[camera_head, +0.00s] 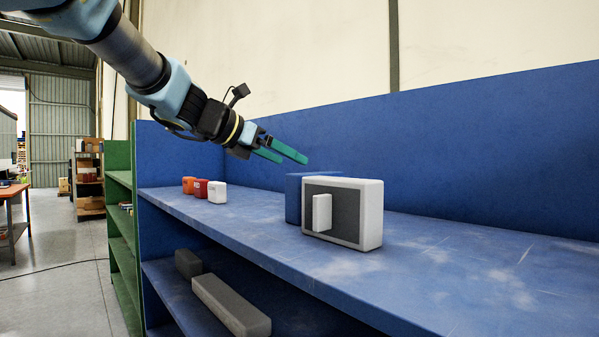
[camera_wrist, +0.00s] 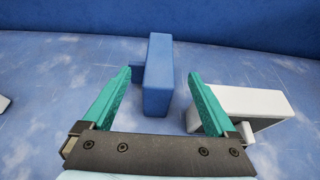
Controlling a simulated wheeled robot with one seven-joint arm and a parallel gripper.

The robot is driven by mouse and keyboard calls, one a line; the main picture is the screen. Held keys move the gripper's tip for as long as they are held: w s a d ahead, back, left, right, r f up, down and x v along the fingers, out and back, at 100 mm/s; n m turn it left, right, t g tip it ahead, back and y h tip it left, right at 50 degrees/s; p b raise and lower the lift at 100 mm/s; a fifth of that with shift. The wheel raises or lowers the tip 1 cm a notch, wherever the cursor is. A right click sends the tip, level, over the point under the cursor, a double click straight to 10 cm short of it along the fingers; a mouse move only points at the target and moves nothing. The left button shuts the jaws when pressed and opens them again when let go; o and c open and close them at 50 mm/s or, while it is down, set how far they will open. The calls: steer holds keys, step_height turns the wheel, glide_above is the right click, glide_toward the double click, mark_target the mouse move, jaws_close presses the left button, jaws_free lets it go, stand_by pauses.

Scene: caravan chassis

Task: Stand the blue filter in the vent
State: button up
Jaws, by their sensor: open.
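The blue filter (camera_head: 294,198) is a blue block standing upright on the blue shelf, partly hidden behind a white block in the head view. In the wrist view the blue filter (camera_wrist: 158,75) shows a small blue tab on its left side. My gripper (camera_head: 293,158) has green fingers and is open and empty, a little above the filter. In the wrist view the filter lies between the lines of my gripper's fingers (camera_wrist: 159,75), with no clear contact. The white block (camera_head: 371,215) has a dark grey face with a white tab; I cannot tell whether it is the vent.
The white block (camera_wrist: 240,99) stands close to the filter, by my right finger in the wrist view. Small orange (camera_head: 188,185), red (camera_head: 200,188) and white (camera_head: 217,192) boxes stand farther left. A blue back wall (camera_head: 450,150) closes the shelf. The shelf's right side is clear.

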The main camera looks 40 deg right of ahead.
steer(key=shift+v, duration=0.85)
